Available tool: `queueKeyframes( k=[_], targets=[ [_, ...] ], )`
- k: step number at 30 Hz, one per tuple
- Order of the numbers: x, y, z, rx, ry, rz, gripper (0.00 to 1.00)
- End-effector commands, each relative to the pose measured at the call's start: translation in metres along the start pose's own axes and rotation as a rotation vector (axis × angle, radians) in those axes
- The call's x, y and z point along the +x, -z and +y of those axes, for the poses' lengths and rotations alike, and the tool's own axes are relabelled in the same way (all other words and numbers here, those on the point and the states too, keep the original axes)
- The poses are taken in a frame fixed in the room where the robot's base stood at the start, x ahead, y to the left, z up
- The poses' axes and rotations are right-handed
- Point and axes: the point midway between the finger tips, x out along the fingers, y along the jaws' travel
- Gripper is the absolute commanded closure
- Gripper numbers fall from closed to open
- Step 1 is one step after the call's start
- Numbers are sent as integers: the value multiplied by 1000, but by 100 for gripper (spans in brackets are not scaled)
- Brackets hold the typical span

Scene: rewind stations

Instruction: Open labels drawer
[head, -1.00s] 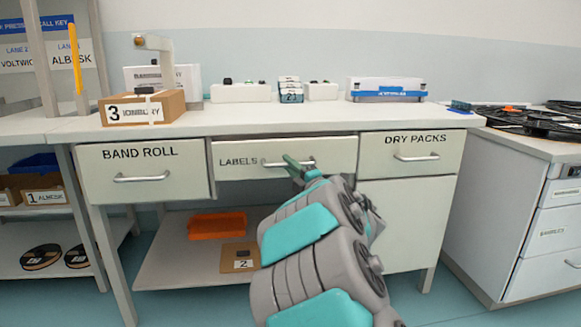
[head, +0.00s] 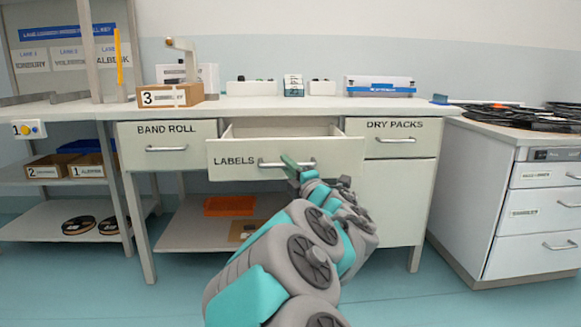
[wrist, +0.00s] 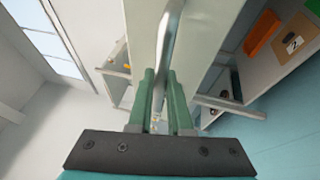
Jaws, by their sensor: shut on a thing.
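The labels drawer (head: 230,158) is pulled out from the bench, between the band roll and dry packs drawers. Its inside shows above the front panel, and the part I see looks empty. The metal bar handle (head: 272,165) runs across its front. My gripper (head: 293,164) is shut on this handle near its middle. In the wrist view, the green fingers of my gripper (wrist: 160,95) stand on either side of the handle (wrist: 168,40). My arm hides part of the cabinet below the drawer.
The band roll drawer (head: 190,132) and dry packs drawer (head: 380,124) are shut. A cardboard box marked 3 (head: 160,98) stands on the bench. An orange bin (head: 230,206) sits on the lower shelf. A drawer cabinet (head: 500,222) stands at right; the floor in front is clear.

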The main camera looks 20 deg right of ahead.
Motion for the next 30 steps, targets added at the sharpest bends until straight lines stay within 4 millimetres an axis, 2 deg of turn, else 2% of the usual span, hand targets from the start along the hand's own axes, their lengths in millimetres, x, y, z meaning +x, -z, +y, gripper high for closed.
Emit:
queueKeyframes(
  k=[14,15,22,30],
  targets=[
    [-2,0,0,1,2,-1,100],
    [-2,0,0,1,2,-1,81],
    [-2,1,0,1,1,-1,55],
    [-2,1,0,1,0,0,53]
  ],
)
